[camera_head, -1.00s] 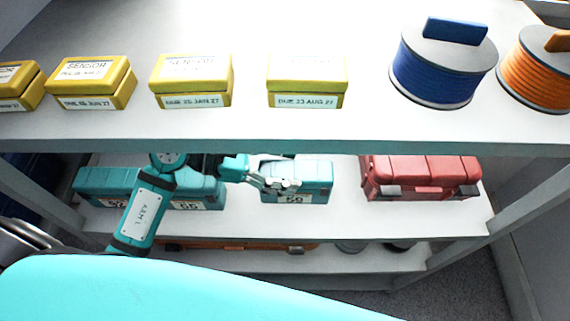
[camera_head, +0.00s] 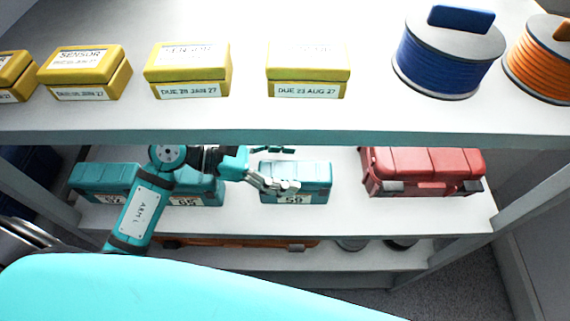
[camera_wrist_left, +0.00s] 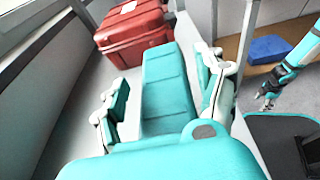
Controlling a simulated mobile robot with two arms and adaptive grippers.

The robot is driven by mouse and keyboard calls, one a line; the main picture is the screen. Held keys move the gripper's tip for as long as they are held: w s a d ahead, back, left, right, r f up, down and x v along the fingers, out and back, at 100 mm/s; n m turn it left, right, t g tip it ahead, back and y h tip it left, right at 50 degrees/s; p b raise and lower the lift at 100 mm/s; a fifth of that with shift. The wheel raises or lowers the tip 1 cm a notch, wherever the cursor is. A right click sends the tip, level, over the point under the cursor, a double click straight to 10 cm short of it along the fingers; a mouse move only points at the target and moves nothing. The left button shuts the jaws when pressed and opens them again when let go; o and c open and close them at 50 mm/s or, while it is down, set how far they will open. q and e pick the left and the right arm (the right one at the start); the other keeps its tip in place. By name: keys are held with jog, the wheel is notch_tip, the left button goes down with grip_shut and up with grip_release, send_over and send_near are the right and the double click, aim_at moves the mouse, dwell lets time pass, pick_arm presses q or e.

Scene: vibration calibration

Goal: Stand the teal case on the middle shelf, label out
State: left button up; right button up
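The teal case (camera_head: 312,176) stands on the middle shelf (camera_head: 340,222), its white numbered label facing out below my finger. My left gripper (camera_head: 272,166) is around it, one finger in front and the other showing behind its top. The left wrist view shows the fingers (camera_wrist_left: 165,98) spread on both sides of the teal case (camera_wrist_left: 168,85), with a clear gap at the left finger; contact at the right finger is unclear. My right gripper (camera_wrist_left: 266,98) hangs far off at the right of that view, too small to read.
Two other teal cases (camera_head: 103,178) stand at the left of this shelf, partly behind my left arm. A red case (camera_head: 425,170) stands to the right, with bare shelf between. The upper shelf (camera_head: 300,122), close above, holds yellow boxes (camera_head: 187,72) and cable reels (camera_head: 447,65).

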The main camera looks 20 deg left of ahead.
pick_arm(q)
jog(key=shift+o, duration=1)
jog(key=shift+r, duration=0.1)
jog(key=shift+r+p, duration=0.25)
jog(key=shift+p, duration=0.1)
jog(key=shift+r+p, duration=0.45)
jog(key=shift+p, duration=0.05)
jog(key=b+v, duration=0.2)
jog(key=v, duration=1)
jog(key=shift+b, duration=0.4)
